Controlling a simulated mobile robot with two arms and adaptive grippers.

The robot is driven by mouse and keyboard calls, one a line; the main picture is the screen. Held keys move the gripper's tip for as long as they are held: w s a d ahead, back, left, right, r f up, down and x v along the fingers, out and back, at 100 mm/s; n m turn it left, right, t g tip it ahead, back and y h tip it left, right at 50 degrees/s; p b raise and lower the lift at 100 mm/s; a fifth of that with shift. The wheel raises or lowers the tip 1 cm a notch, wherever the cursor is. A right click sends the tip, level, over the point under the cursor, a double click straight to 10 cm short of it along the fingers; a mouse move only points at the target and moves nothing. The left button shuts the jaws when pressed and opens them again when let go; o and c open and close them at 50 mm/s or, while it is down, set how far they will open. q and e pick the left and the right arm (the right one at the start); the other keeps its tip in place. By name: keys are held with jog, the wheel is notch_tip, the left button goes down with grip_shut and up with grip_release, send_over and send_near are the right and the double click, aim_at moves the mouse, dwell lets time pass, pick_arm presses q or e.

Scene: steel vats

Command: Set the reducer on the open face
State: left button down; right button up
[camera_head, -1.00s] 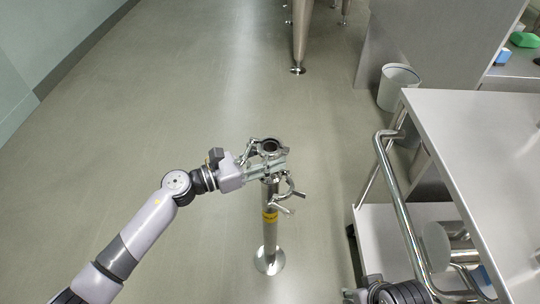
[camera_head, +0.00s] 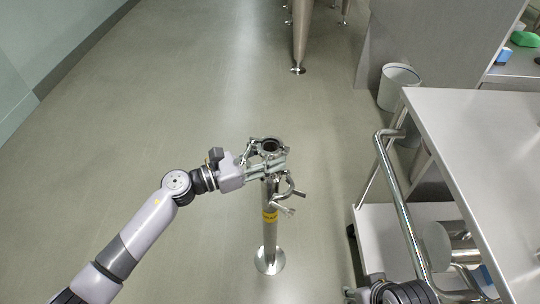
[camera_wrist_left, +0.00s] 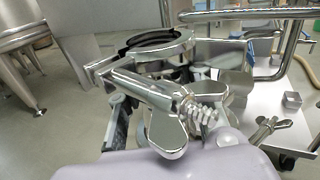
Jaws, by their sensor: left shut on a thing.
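A steel post (camera_head: 270,235) with a yellow band stands on a round foot on the floor. At its top is a round, dark-mouthed steel piece (camera_head: 270,147) with a clamp about it; I cannot tell whether this is the reducer or the open face. My left gripper (camera_head: 268,168) is shut at the clamp by the post top. In the left wrist view, the clamp ring (camera_wrist_left: 185,45) with a dark inner ring and a wing nut (camera_wrist_left: 168,135) stands close. A second winged fitting (camera_head: 287,200) hangs lower beside the post. My right gripper (camera_head: 357,295) is partly cut off at the bottom edge.
A steel cart (camera_head: 480,135) with a curved rail (camera_head: 400,215) stands on the right, with a cylinder (camera_head: 438,245) on its lower shelf. A bin (camera_head: 398,85) stands behind it. Tapered vat legs (camera_head: 300,40) are at the back. Floor left of the post is clear.

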pick_arm(q)
jog(key=c, duration=1)
grip_release()
jog(key=shift+c, duration=0.2)
jog(key=shift+f, duration=0.15)
jog(key=v, duration=1.2)
